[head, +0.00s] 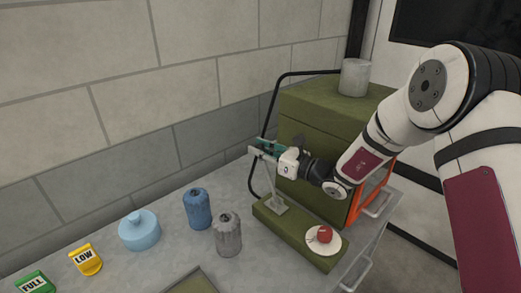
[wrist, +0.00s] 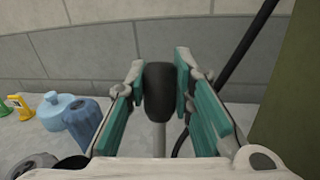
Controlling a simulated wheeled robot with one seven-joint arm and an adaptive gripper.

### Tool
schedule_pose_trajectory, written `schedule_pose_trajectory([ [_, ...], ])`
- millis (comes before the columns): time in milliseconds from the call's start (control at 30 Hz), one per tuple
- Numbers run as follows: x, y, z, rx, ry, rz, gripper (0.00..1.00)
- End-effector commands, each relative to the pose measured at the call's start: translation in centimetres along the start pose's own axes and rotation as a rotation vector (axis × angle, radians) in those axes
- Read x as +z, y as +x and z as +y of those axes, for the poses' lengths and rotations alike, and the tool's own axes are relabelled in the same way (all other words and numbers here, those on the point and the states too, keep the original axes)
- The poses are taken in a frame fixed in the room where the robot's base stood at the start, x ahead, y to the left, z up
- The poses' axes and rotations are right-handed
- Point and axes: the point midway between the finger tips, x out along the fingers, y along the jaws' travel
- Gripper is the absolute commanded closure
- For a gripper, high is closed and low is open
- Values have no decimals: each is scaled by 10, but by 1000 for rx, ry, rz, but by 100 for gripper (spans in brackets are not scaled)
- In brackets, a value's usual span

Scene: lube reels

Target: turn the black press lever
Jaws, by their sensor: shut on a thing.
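The black press lever (wrist: 159,92) shows in the wrist view as an upright black grip on a pale rod, between the two teal-padded fingers. My gripper (head: 264,149) is shut on this grip; it also shows in the wrist view (wrist: 160,75). In the head view the gripper hides most of the grip. Below it, a grey upright post (head: 277,194) stands on a long green base (head: 302,236) on the grey bench.
A red knob or ball (head: 324,234) sits on a white disc at the base's near end. A green cabinet (head: 318,110) stands close behind my gripper. Blue (head: 197,210) and grey (head: 227,237) bottles stand left of the base. A black hose (head: 267,110) runs beside the cabinet.

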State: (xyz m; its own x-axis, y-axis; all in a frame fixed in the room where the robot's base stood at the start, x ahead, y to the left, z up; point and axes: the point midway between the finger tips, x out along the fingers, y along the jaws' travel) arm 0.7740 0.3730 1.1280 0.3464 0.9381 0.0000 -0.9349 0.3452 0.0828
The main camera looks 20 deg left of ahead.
Motion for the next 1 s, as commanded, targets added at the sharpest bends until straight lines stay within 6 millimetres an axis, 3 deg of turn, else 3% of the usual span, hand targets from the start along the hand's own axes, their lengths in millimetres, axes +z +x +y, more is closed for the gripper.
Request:
schedule_pose_trajectory([
  [367, 5, -15, 2, 4, -12, -86, 100],
  [1000, 14, -81, 14, 37, -85, -478, 100],
])
